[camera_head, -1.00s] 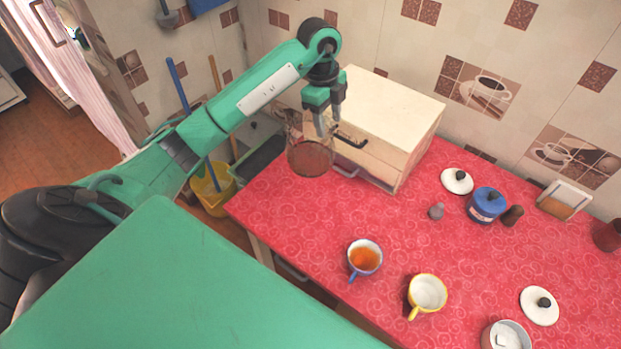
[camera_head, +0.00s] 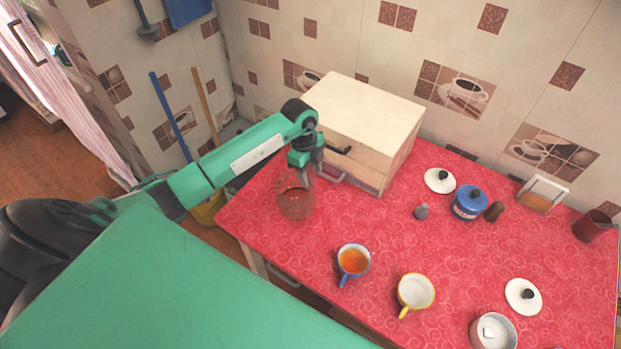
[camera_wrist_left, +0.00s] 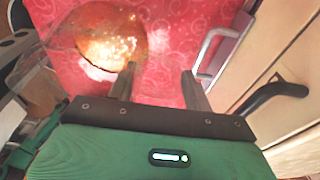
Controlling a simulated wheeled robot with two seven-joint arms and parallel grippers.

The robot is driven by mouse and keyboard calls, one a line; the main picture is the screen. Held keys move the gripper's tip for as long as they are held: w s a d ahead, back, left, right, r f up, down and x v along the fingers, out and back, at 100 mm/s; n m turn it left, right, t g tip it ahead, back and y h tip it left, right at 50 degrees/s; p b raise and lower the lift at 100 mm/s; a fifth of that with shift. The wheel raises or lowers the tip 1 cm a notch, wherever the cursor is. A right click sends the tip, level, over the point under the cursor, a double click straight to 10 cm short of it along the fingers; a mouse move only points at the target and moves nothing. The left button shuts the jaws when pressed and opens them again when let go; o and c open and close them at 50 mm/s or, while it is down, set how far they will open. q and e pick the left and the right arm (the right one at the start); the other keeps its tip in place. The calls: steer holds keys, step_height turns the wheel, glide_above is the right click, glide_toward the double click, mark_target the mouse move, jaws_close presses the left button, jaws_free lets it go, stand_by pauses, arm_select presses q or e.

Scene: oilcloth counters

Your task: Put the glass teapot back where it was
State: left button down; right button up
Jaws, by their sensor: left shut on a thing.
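The glass teapot (camera_head: 296,204) is clear, with some brownish liquid inside. It is at the left end of the red counter, in front of the wooden box; I cannot tell whether its base touches the cloth. My left gripper (camera_head: 307,174) is shut on the teapot, from above and beside it. In the left wrist view the teapot's orange liquid (camera_wrist_left: 112,38) shows at upper left, beyond the fingers (camera_wrist_left: 160,78). The clear part between the fingers is hard to make out. My right gripper is not in view.
The wooden box (camera_head: 362,120) with dark and grey handles stands close behind the gripper. A blue cup of tea (camera_head: 353,260), a yellow cup (camera_head: 416,291), a white pot (camera_head: 492,331) and a blue jar (camera_head: 469,203) stand to the right. The counter between teapot and cups is clear.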

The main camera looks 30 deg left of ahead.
mark_target(301, 190)
arm_select(q)
step_height(301, 190, down, 3)
steer(key=shift+f+p, duration=0.2)
steer(key=shift+p, duration=0.15)
steer(key=shift+f, duration=0.25)
steer(key=shift+f, duration=0.2)
steer(key=c, duration=0.6)
jaws_free()
steer(key=shift+r, duration=0.1)
